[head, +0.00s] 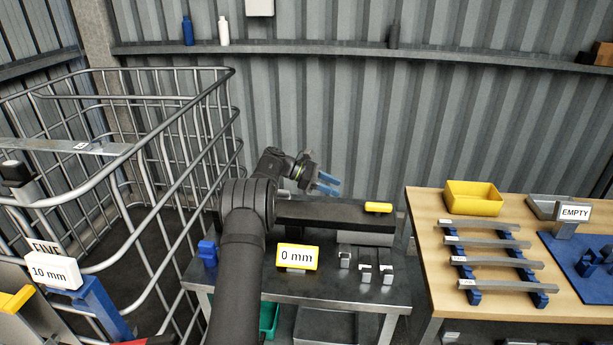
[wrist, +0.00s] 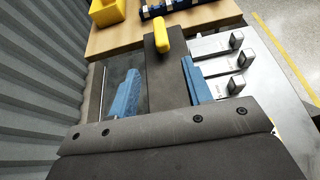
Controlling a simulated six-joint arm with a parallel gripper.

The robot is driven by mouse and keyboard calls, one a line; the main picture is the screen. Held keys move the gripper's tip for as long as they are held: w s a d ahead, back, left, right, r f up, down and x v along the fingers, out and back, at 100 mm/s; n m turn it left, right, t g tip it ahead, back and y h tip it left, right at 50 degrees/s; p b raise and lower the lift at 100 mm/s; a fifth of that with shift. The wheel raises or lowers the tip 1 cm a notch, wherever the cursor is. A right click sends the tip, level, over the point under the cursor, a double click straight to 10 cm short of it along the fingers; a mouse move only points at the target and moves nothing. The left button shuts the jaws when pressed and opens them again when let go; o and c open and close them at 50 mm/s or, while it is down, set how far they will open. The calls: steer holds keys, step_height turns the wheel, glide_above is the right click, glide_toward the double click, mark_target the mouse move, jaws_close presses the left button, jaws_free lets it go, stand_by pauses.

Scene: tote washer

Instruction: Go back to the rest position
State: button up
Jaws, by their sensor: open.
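My gripper (head: 327,184) has blue fingers. In the head view it is raised above and behind a long dark block (head: 325,212) on the metal table, pointing to the right. In the wrist view my gripper (wrist: 160,90) shows its two blue fingers spread apart, with nothing held between them. The dark block (wrist: 168,78) and its yellow knob (wrist: 163,38) show in the gap beyond. I cannot tell the exact height of the fingers over the block.
A wire cage (head: 185,165) stands at the left. The metal table (head: 335,290) carries a "0 mm" sign (head: 297,257) and several small metal blocks. At the right, a wooden table (head: 435,222) holds a yellow bin (head: 473,198) and several bars. A corrugated wall (head: 330,110) is behind.

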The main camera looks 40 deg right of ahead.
mark_target(374, 205)
steer(key=x, duration=1.7)
steer(key=shift+s, duration=0.15)
steer(key=shift+s+d+f, duration=0.15)
steer(key=shift+s, duration=0.05)
steer(key=shift+w+n+t+h, duration=0.15)
steer(key=shift+n+t+h, duration=0.15)
steer(key=shift+n+h, duration=0.15)
steer(key=shift+n+t+h, duration=0.85)
steer(key=shift+n+t, duration=0.7)
steer(key=shift+t, duration=0.05)
stand_by(0.3)
